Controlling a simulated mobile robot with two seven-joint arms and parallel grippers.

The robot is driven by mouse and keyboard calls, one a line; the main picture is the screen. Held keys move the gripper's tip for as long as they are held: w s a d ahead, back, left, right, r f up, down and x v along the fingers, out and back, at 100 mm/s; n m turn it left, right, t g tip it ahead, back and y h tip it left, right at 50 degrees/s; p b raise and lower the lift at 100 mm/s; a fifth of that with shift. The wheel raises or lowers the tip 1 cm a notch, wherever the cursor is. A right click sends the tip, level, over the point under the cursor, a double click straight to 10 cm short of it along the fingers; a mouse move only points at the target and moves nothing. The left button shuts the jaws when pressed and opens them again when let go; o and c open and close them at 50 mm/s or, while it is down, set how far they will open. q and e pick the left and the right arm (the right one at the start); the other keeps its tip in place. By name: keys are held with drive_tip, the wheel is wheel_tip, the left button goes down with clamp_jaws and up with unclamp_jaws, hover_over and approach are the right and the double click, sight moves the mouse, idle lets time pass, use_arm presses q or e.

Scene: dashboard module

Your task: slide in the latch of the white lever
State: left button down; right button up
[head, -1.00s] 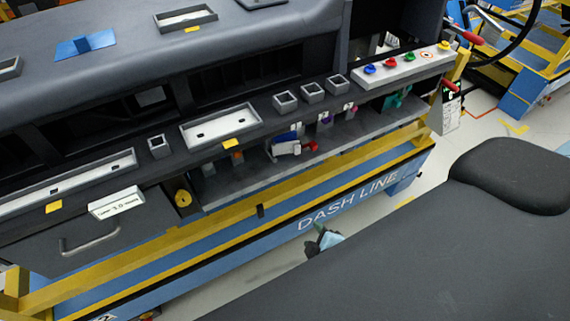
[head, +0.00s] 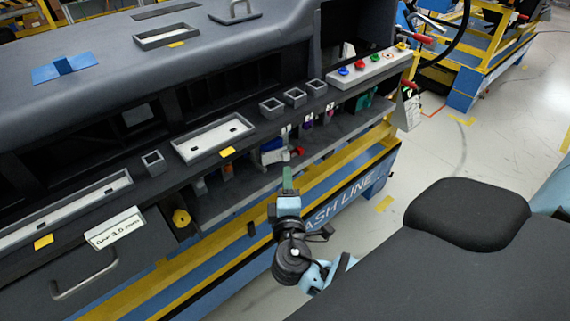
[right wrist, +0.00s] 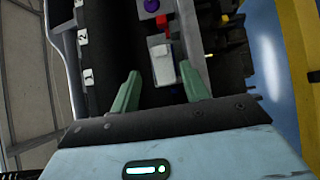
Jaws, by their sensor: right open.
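The white lever (head: 276,156) is under the overhang of the dashboard, with a blue part at its upper side and a red piece (head: 298,151) at its right end. In the right wrist view the white lever (right wrist: 160,50) shows ahead, with the red piece (right wrist: 162,23) beyond it. My right gripper (head: 290,178) is in front of the lower shelf, just below the lever in the picture. Its green fingers are apart and empty, and the lever shows beyond the gap between the fingertips (right wrist: 160,84). I cannot tell the latch's exact position. My left gripper is out of view.
The dashboard lip (head: 240,153) overhangs the shelf. A purple knob (right wrist: 152,5) is close beyond the red piece. A yellow rail (head: 340,150) runs along the front. A grey panel with coloured buttons (head: 375,66) is at the right. A black seat (head: 468,215) stands front right.

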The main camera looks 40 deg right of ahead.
sight(286, 158)
drive_tip(key=x, duration=0.6)
drive_tip(key=shift+w+d+p, duration=0.1)
drive_tip(key=shift+w+p, duration=0.1)
drive_tip(key=shift+p, duration=0.15)
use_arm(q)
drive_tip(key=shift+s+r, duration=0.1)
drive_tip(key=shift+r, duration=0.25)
use_arm(e)
drive_tip(key=shift+w+d, duration=0.35)
drive_tip(key=shift+w, duration=0.2)
drive_tip(key=shift+c, duration=0.4)
drive_tip(key=c, duration=0.7)
drive_tip(key=shift+w+d+f+n+t+y, duration=0.1)
drive_tip(key=shift+w+d+n+t+y, duration=0.1)
drive_tip(key=shift+n+t+y, duration=0.35)
drive_tip(key=shift+w+d+n+t+y, duration=0.2)
drive_tip(key=shift+n+y, duration=0.35)
drive_tip(key=shift+y, duration=0.4)
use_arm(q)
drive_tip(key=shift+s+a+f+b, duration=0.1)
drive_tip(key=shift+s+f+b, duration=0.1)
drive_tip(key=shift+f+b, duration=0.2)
use_arm(e)
drive_tip(key=shift+o, duration=0.2)
drive_tip(key=shift+w+d+n+t+y, duration=0.15)
drive_tip(key=shift+w+n+t+y, duration=0.15)
drive_tip(key=shift+n+y, duration=0.45)
drive_tip(key=o, duration=0.7)
drive_tip(key=shift+o, duration=0.2)
